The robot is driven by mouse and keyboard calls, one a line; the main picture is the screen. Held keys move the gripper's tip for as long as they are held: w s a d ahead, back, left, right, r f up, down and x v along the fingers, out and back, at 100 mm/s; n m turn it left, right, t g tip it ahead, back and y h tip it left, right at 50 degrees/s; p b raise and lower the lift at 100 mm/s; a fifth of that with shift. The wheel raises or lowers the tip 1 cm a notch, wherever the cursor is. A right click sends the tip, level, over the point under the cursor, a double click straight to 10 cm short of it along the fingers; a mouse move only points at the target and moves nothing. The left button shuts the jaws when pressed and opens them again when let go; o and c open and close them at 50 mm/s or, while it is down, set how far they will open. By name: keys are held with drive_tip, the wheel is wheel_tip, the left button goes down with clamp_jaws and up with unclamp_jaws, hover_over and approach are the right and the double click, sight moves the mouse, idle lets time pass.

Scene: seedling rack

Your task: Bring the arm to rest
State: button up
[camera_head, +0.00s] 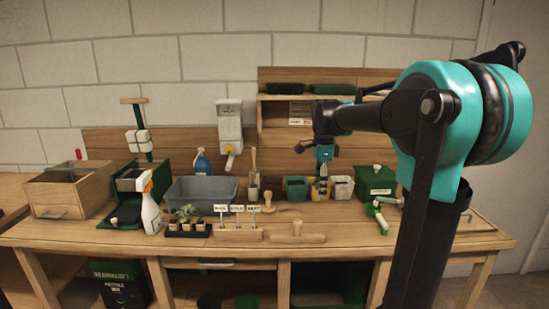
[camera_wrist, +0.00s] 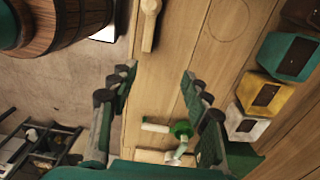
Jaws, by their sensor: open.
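My gripper (camera_wrist: 160,88) is open, its two fingers spread wide with nothing between them. In the head view my gripper (camera_head: 323,160) hangs from my arm over the back right of the workbench, near the row of small pots. The wrist view looks down past the fingers to the wooden bench top (camera_wrist: 185,55). A green and white tool (camera_wrist: 181,130) lies beyond the fingers, apart from them. My upper arm fills the right of the head view.
Teal (camera_wrist: 287,56), yellow (camera_wrist: 265,97) and white (camera_wrist: 245,124) pots stand right of the fingers. A seedling tray (camera_head: 187,230), spray bottle (camera_head: 151,213), grey tub (camera_head: 203,192) and wooden box (camera_head: 68,190) stand further left. A shelf (camera_head: 275,98) rises behind. The bench front is mostly clear.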

drive_tip(key=s+d+f+n+t, duration=0.2)
drive_tip(key=s+f+n, duration=0.6)
drive_tip(key=s+f, duration=0.2)
drive_tip(key=s+d+f+n+t, duration=0.2)
drive_tip(key=s+f+n, duration=0.7)
drive_tip(key=s+f, duration=0.2)
drive_tip(key=shift+s+f, duration=0.2)
drive_tip(key=shift+f, duration=0.2)
